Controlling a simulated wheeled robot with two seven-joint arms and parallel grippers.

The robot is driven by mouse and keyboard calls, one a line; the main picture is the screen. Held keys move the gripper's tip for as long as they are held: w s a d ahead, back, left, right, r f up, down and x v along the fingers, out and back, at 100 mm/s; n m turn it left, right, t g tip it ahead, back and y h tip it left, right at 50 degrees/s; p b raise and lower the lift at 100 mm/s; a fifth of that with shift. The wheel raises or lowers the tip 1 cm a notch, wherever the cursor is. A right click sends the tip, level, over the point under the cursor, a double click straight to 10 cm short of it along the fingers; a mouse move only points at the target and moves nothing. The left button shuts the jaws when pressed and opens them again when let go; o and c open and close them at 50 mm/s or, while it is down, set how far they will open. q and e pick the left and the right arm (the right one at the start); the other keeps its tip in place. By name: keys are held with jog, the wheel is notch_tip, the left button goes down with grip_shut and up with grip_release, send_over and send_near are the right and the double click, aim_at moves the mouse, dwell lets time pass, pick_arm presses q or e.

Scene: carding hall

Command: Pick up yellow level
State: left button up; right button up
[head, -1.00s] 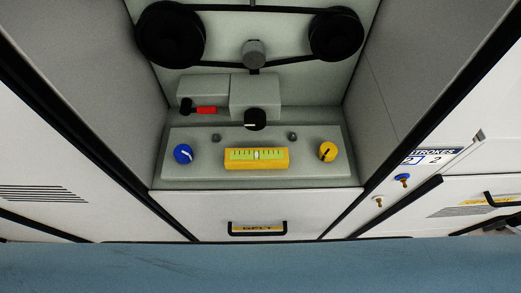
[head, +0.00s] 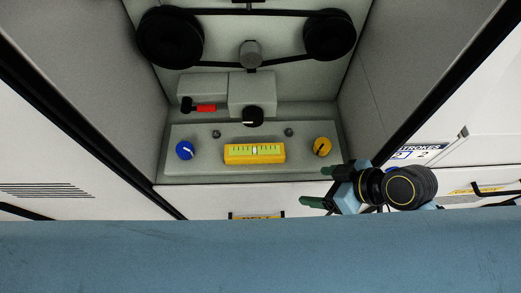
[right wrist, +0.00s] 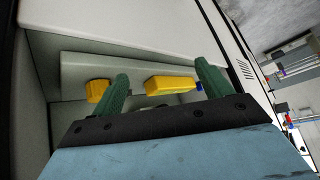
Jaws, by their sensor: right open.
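The yellow level (head: 254,153) lies on a grey panel inside the open machine bay in the head view, with a pale green scale and a vial on its face. My right gripper (head: 315,187) is open and empty, to the right of the level and nearer me, apart from it. In the right wrist view the level (right wrist: 170,84) shows beyond and between the green fingers of my right gripper (right wrist: 162,88). My left gripper is not in view.
A blue knob (head: 185,150) is left of the level and a yellow knob (head: 321,147) is right of it. A black knob (head: 252,117) and a red-handled tool (head: 205,107) are behind. Bay walls stand on both sides.

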jog(key=w+a+r+n+y, duration=0.2)
jog(key=w+r+n+y, duration=0.2)
jog(key=t, duration=0.1)
send_near(257, 151)
jog(key=a, duration=0.1)
jog(key=w+a+f, duration=0.1)
jog(key=shift+a+f+y+p, duration=0.25)
jog(key=shift+a+y+p, duration=0.05)
jog(key=shift+y+p, duration=0.1)
jog(key=shift+p+x, duration=0.4)
jog(key=shift+x, duration=2.55)
jog(key=shift+d+f, duration=0.15)
jog(key=shift+f, duration=0.05)
jog(key=c, duration=1.7)
